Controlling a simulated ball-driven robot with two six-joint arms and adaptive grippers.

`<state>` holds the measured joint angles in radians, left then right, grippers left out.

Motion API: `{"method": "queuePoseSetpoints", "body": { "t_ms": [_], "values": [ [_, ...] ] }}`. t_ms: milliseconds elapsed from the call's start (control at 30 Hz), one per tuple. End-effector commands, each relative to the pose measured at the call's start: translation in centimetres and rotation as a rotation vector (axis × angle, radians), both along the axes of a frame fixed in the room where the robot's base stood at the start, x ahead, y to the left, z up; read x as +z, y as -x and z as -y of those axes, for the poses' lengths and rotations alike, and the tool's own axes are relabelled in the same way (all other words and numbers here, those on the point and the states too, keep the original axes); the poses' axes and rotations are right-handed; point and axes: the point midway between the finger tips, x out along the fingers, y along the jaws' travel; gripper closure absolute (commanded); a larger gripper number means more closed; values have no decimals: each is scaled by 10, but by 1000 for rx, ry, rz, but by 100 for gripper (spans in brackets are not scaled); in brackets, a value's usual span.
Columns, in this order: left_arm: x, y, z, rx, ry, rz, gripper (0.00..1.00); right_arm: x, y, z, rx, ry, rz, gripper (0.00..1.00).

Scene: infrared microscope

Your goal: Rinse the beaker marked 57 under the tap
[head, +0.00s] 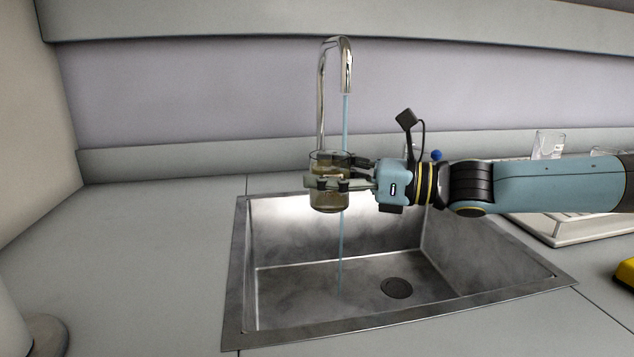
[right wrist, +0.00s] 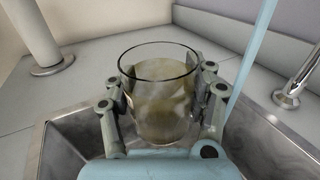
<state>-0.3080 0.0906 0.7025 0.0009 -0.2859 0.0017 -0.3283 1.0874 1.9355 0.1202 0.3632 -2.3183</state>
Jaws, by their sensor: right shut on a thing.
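A clear glass beaker (head: 328,197) with a murky yellow-brown look inside is upright above the sink. My right gripper (head: 330,184) is shut on it, with a finger on each side. The beaker also shows in the right wrist view (right wrist: 160,95); no number can be read on it. The chrome tap (head: 346,70) is running. Its blue water stream (head: 346,120) falls past the beaker, and the stream is seen again below it, reaching the sink. In the right wrist view the stream (right wrist: 250,65) passes to the right of the beaker, apart from it. My left gripper is not in view.
The steel sink (head: 300,268) has a dark drain (head: 397,288). At the right are a white rack (head: 560,229), another clear beaker (head: 548,144) behind my arm, and a yellow object (head: 626,270) at the edge.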

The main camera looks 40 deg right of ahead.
Motion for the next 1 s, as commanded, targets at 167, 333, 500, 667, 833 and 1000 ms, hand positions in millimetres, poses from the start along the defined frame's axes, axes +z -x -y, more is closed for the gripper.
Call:
{"method": "queuePoseSetpoints", "body": {
  "t_ms": [167, 333, 500, 667, 833, 1000],
  "values": [
    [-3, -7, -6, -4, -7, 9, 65, -3, -10, 18, -3, 3, 2, 78],
    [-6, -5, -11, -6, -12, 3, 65, -6, -18, 35, -2, 3, 2, 78],
    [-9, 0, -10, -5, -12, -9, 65, -9, -25, 49, -1, 2, 2, 78],
    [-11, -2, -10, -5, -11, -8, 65, -10, -29, 57, -1, 2, 1, 78],
    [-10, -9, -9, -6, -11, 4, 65, -10, -31, 60, 0, 1, 2, 78],
    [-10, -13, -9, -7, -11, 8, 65, -9, -31, 61, 0, 1, 2, 78]
  ]
}}
